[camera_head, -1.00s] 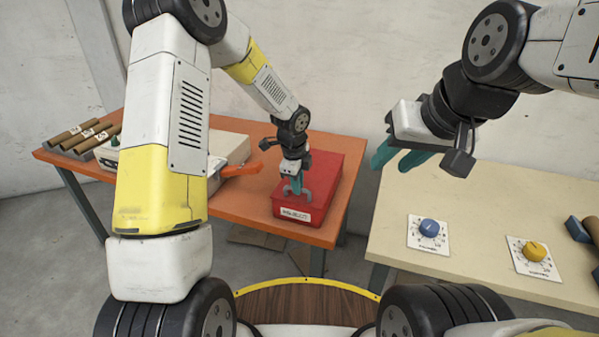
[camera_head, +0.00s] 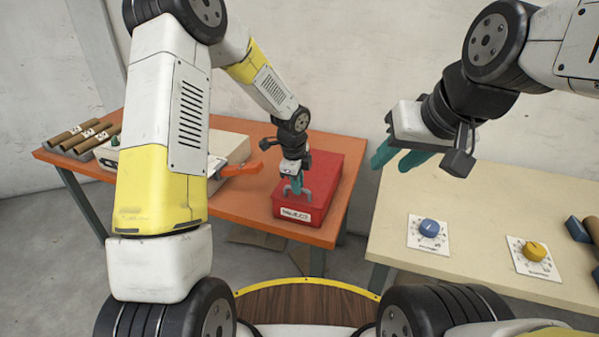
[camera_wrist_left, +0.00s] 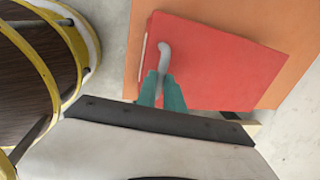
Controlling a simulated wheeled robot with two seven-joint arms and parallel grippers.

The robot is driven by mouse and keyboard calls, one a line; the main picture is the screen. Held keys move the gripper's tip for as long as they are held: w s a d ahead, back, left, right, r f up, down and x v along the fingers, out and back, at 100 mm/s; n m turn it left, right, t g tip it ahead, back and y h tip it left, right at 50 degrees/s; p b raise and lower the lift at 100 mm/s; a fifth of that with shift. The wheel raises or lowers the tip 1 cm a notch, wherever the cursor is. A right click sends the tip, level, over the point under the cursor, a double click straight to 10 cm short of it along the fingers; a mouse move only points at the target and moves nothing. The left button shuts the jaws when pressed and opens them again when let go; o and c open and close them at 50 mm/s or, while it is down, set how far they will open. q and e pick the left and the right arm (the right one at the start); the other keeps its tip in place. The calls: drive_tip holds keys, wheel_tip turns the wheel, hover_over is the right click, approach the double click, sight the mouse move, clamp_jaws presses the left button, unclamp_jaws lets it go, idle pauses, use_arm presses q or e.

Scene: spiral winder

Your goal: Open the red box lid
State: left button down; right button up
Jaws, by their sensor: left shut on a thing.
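The red box (camera_head: 322,190) stands on the orange table, with its lid down and a white label on its front. A grey handle is on the lid near the front edge; it also shows in the left wrist view (camera_wrist_left: 164,52). My left gripper (camera_head: 295,188) is shut on the grey handle, its teal fingers pointing down at the lid. In the left wrist view the fingers (camera_wrist_left: 162,90) meet at the handle. My right gripper (camera_head: 402,158) hangs above the beige table's left edge, away from the box. Its teal fingers look apart with nothing between them.
The orange table (camera_head: 232,212) also holds a pale device with an orange lever (camera_head: 240,169) and several brown rolls (camera_head: 82,136) at the left. The beige table (camera_head: 470,205) at the right carries a blue knob (camera_head: 429,228) and a yellow knob (camera_head: 535,251).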

use_arm(q)
drive_tip(key=shift+r, duration=0.1)
drive_tip(key=w+d+r+g, duration=0.1)
drive_tip(key=w+r, duration=0.3)
drive_tip(key=r, duration=0.4)
drive_tip(key=w+d+r+g, duration=0.1)
drive_tip(key=w+d+r, duration=0.1)
drive_tip(key=w+r, duration=0.3)
drive_tip(key=shift+w+r+g+y, duration=0.2)
drive_tip(key=shift+r+g+y, duration=0.15)
drive_tip(key=shift+r, duration=1.4)
drive_tip(key=c, duration=1.5)
unclamp_jaws()
drive_tip(key=shift+w+f, duration=0.1)
drive_tip(key=shift+w, duration=0.05)
drive_tip(key=shift+o, duration=0.2)
drive_tip(key=shift+r, duration=0.25)
